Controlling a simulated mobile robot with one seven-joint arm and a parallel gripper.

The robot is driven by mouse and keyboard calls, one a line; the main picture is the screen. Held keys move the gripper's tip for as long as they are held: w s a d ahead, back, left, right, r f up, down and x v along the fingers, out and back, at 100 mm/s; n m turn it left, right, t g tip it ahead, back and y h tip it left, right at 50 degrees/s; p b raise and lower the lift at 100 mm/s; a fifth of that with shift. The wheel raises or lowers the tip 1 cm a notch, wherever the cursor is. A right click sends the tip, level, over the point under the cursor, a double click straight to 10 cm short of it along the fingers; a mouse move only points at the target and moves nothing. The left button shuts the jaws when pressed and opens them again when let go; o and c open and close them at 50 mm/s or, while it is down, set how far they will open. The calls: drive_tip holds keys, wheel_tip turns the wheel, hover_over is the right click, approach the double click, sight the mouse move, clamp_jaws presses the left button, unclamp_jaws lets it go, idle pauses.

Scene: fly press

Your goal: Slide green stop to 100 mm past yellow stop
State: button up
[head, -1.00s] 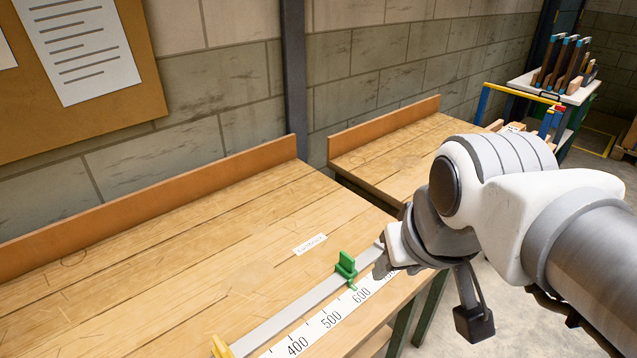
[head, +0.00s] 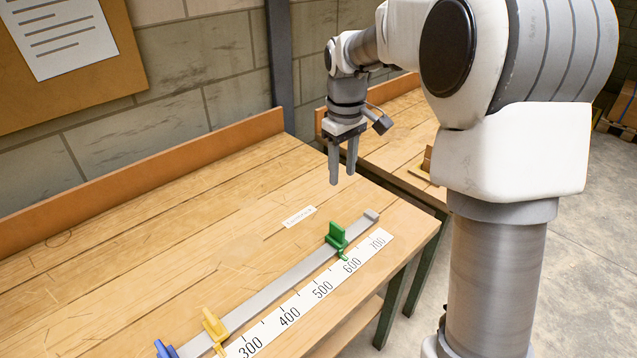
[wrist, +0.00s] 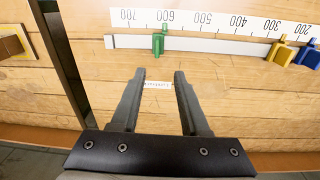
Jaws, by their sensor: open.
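The green stop (head: 337,236) sits on the grey rail (head: 275,290), its pointer close to the 600 mark on the white scale (head: 290,316). It also shows in the wrist view (wrist: 158,44). The yellow stop (head: 213,326) is on the same rail towards the low numbers, its pointer a little below 300; it shows in the wrist view (wrist: 278,51) too. My gripper (head: 342,180) is open and empty, pointing down above the bench, behind the rail. In the wrist view its fingertips (wrist: 160,76) are apart from the green stop.
A blue stop (head: 164,349) stands just beyond the yellow one, towards the lower numbers. A small paper label (head: 299,217) lies on the bench behind the rail. The rail between green and yellow is clear. A wooden ledge (head: 130,190) runs along the bench's back.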

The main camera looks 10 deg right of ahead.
sight(337, 226)
drive_tip(key=shift+n+g, duration=0.3)
drive_tip(key=f, duration=0.6)
drive_tip(key=w+f+b, duration=0.1)
drive_tip(key=f, duration=0.6)
drive_tip(key=w+f+b, duration=0.1)
drive_tip(key=f, duration=0.6)
drive_tip(key=shift+w+f, duration=0.15)
clamp_jaws()
idle(0.4)
